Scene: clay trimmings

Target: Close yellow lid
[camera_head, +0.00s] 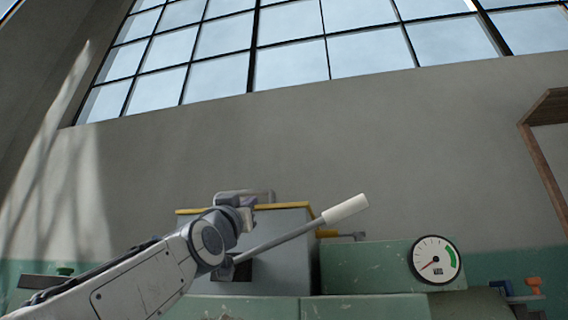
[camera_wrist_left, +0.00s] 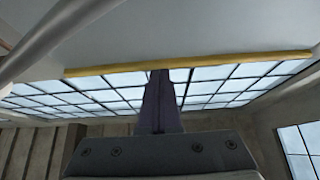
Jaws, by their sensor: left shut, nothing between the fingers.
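A grey box-shaped hopper (camera_head: 285,225) stands on the green machine, with a yellow strip (camera_head: 285,207) along its top edge. I take this strip to be part of the yellow lid; whether the lid is fully down cannot be told. In the left wrist view a yellow edge (camera_wrist_left: 230,65) runs along a pale grey surface. My left gripper (camera_head: 248,203) is in front of the hopper's top, near the strip. In the left wrist view its fingers (camera_wrist_left: 160,80) are together and empty, with their tips overlapping the yellow edge. Contact cannot be told. My right gripper is out of view.
A lever with a white handle (camera_head: 346,209) slants up to the right, close beside my left wrist. A round gauge (camera_head: 436,260) is on the green block at the right. Open space lies above the hopper.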

